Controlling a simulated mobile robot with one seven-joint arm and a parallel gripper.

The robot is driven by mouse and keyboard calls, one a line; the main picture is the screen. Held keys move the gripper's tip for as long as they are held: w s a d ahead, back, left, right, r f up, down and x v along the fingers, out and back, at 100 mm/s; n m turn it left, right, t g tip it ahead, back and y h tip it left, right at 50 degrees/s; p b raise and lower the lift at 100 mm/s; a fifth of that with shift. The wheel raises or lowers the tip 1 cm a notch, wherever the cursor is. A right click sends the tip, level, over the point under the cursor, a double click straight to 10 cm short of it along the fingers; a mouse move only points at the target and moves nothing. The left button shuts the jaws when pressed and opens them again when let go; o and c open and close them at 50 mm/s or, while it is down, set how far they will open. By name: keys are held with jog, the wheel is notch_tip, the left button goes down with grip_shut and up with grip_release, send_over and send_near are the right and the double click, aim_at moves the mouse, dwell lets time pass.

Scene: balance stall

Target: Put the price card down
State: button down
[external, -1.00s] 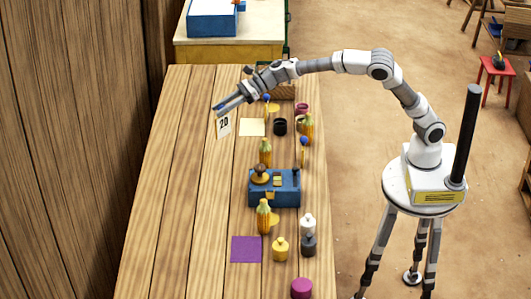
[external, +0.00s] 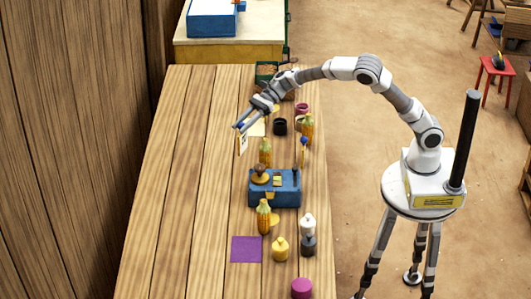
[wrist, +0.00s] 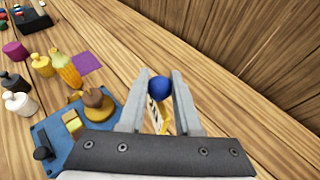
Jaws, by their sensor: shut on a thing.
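The price card (external: 243,144) is a small pale card with dark markings. It is upright below my gripper (external: 240,127), seen at a narrow angle over the left-middle of the wooden table. In the wrist view, a blue ball (wrist: 160,88) sits between my two fingertips (wrist: 161,84), and the card (wrist: 154,114) with a yellow edge shows beneath it. My gripper is shut on the card by this ball. I cannot tell whether the card's lower edge touches the table.
The table's left side (external: 190,170) is bare. A pale square lies partly hidden behind my gripper.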

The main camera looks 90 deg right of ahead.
jog(key=w+a+f+b, duration=0.1)
jog(key=w+a+f, duration=0.3)
jog(key=a+f, duration=0.6)
jog(key=shift+w+a+f+b, duration=0.15)
jog(key=shift+a+f+b, duration=0.15)
jog(key=shift+f, duration=0.2)
jog(key=shift+f+b, duration=0.25)
jog(key=shift+b, duration=0.1)
jog(key=c, duration=0.6)
grip_release()
jog(key=shift+r, duration=0.1)
